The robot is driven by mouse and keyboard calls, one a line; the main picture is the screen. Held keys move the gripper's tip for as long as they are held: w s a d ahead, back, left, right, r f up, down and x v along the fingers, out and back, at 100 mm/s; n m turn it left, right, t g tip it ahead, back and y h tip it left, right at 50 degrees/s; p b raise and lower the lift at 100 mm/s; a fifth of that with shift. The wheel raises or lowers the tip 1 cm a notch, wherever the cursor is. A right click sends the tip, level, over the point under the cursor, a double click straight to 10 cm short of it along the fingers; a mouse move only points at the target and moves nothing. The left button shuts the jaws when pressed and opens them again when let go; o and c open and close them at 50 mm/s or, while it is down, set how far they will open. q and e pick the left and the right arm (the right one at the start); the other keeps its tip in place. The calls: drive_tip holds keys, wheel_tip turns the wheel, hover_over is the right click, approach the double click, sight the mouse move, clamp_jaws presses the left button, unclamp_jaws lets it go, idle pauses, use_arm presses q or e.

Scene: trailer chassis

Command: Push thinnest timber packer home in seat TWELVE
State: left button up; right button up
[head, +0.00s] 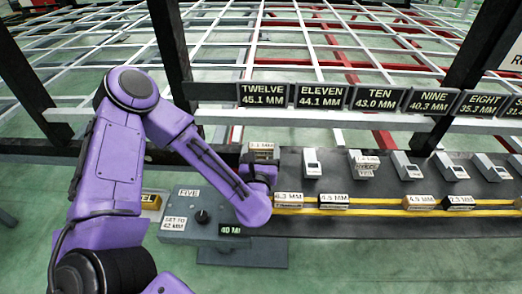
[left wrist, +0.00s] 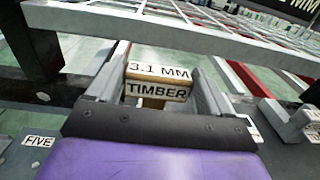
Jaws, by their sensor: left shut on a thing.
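My left gripper (head: 261,166) is shut on a timber packer (head: 262,147) below the TWELVE sign (head: 263,94), which reads 45.1 MM. In the left wrist view the packer (left wrist: 158,80) sits between the two grey fingers and is labelled 3.1 MM TIMBER. It looks upright, near the pale rail across the top of that view. The seat itself is hidden behind the gripper and packer, so I cannot tell how deep the packer sits. My right gripper is not in view.
Grey seat blocks (head: 312,162) line the dark bench to the right, one with a labelled packer. Several labelled packers (head: 333,200) lie along the yellow strips in front. A grey box with a knob, marked FIVE (head: 188,193), stands left of the gripper. A black post (head: 170,50) rises behind my arm.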

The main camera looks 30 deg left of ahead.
sight(261, 157)
use_arm(q)
drive_tip(key=shift+f+b, duration=1.75)
drive_tip(key=shift+f, duration=0.2)
drive_tip(key=o, duration=1.1)
wheel_tip(261, 157, up, 4)
drive_tip(key=shift+f+p, duration=0.2)
drive_tip(key=shift+p, duration=0.7)
drive_tip(key=r, duration=0.1)
drive_tip(key=s+d+r, duration=0.1)
drive_tip(key=s+r+p, duration=0.1)
drive_tip(key=shift+s+d+r, duration=0.25)
drive_tip(key=shift+d+r, duration=0.1)
drive_tip(key=s+d+r+p, duration=0.2)
drive_tip(key=s+p, duration=0.1)
drive_tip(key=p, duration=0.1)
drive_tip(key=s+d+r+p, duration=0.1)
drive_tip(key=s+r+p, duration=0.1)
drive_tip(key=p, duration=0.3)
drive_tip(key=s+d+r+p, duration=0.1)
drive_tip(key=s+d+p, duration=0.1)
drive_tip(key=s+p, duration=0.2)
drive_tip(key=shift+s+d+r, duration=0.25)
drive_tip(key=shift+d+r, duration=0.05)
drive_tip(key=shift+r, duration=0.1)
